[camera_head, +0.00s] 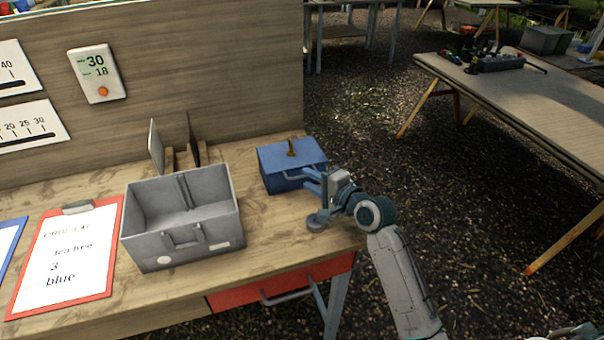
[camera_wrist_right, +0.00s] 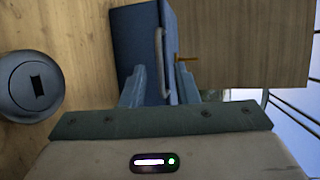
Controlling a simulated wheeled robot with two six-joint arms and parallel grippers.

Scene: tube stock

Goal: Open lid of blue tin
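The blue tin (camera_head: 280,181) stands on the wooden bench near its right end, with its lid (camera_head: 275,155) down. A brass-coloured piece (camera_head: 291,149) is on the lid. A pale bar handle (camera_head: 296,178) sits on the tin's front; it also shows in the right wrist view (camera_wrist_right: 160,60). My right gripper (camera_head: 318,182) is at the tin's front. In the right wrist view its two fingers (camera_wrist_right: 160,88) are apart, one on either side of the handle's line, with nothing clearly held between them. My left gripper is not in view.
An open, empty grey box (camera_head: 185,235) stands left of the tin. A round grey piece with a dark slot (camera_wrist_right: 32,88) lies beside the gripper. A red clipboard (camera_head: 70,255) lies at the left. A red drawer (camera_head: 285,283) is under the bench edge.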

